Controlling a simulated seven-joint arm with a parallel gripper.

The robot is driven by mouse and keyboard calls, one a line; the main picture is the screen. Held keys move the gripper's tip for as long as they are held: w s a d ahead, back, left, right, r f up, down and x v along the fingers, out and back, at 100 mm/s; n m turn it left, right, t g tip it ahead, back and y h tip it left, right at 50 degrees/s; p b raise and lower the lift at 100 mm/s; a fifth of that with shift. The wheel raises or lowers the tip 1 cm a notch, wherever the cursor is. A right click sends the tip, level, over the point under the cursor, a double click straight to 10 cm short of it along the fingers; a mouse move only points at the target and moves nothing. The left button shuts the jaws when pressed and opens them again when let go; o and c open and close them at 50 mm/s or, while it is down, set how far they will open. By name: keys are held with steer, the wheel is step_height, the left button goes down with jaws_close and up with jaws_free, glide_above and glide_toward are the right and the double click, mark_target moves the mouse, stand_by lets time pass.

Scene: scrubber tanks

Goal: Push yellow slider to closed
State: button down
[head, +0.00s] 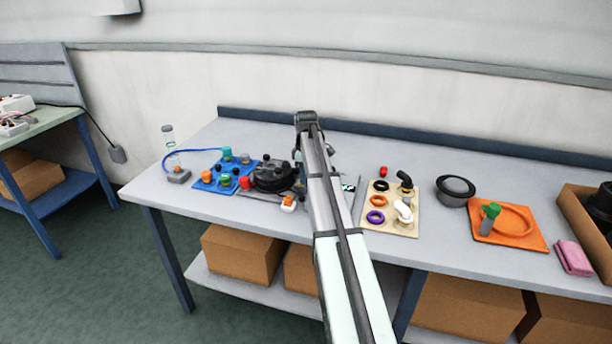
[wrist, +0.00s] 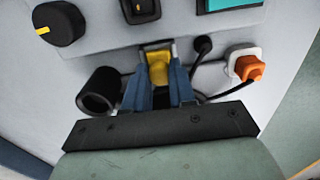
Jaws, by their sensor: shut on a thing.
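The yellow slider (wrist: 158,62) shows in the wrist view at the top middle, set in the lower part of a light grey panel (wrist: 105,33). My gripper (wrist: 160,78) reaches up to it, with a blue finger on either side of the yellow piece. The fingers are shut on it, and they hide part of its lower end and sides. In the head view my arm covers the panel area, and the slider cannot be seen there.
In the wrist view a black knob (wrist: 60,23) with a yellow mark, a black switch (wrist: 141,9) and a teal screen (wrist: 232,3) lie above. An orange-and-white plug (wrist: 247,66) is right, and a black cylinder (wrist: 100,92) is left. In the head view a blue board (head: 207,187) stands left.

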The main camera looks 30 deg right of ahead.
steer(key=shift+w+a, duration=1.1)
steer(key=shift+w, duration=0.05)
steer(key=c, duration=0.9)
jaws_free()
steer(key=shift+c, duration=0.2)
step_height(320, 180, up, 14)
steer(key=shift+f, duration=0.1)
